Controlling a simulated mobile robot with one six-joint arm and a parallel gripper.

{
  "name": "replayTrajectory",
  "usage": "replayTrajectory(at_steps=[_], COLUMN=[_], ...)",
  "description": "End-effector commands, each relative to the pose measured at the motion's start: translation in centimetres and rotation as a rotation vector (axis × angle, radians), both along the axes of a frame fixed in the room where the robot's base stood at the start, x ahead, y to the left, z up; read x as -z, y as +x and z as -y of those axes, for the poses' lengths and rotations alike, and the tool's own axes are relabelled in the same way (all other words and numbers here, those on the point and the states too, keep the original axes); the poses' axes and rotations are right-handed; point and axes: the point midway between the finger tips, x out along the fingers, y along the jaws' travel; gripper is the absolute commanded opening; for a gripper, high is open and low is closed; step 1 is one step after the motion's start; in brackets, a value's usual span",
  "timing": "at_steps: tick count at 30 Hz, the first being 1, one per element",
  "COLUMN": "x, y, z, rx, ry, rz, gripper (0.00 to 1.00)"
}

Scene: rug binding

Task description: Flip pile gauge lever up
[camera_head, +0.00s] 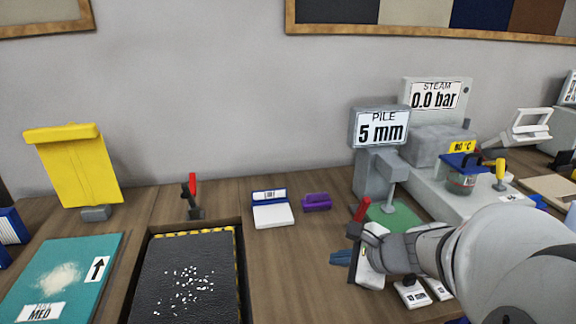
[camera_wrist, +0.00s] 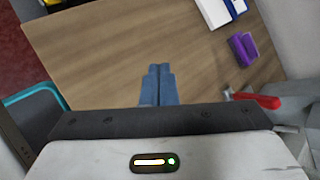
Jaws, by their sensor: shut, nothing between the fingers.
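The pile gauge (camera_head: 375,172) is a grey stand with a display reading "PILE 5 mm" (camera_head: 380,128), right of centre in the head view. A red-handled lever (camera_head: 362,209) shows at its front left, its handle slanting up and right. Its base is partly hidden by my wrist. In the wrist view the red lever (camera_wrist: 258,101) lies at right, its handle pointing right. My gripper (camera_head: 342,258) has blue fingers, shut and empty. They are in front of and left of the lever, apart from it; they also show in the wrist view (camera_wrist: 158,82).
A purple block (camera_head: 316,202) and a white-and-blue box (camera_head: 271,210) stand left of the gauge. Another red-handled lever (camera_head: 192,190) stands behind a black bed (camera_head: 185,290). A steam unit (camera_head: 435,100) is at the right. Bare wooden tabletop lies left of my gripper.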

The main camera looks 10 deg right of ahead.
Motion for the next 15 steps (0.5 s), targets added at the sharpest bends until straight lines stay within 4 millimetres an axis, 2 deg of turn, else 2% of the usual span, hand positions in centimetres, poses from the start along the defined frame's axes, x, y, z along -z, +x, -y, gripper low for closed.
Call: replayTrajectory(at_steps=[1,3,6,9,12,15], x=[0.3,0.1,0.0,-0.1,-0.1,-0.1], y=[0.9,1.9,2.7,2.9,2.8,2.8], z=[2.1,4.9,8.8,11.8,13.7,14.5], rx=[0.155,0.360,0.602,0.774,0.877,0.919], ry=[0.102,0.245,0.422,0.550,0.628,0.662], rz=[-0.001,0.008,0.030,0.053,0.070,0.079], gripper=[0.00,0.00,0.00,0.00,0.00,0.00])
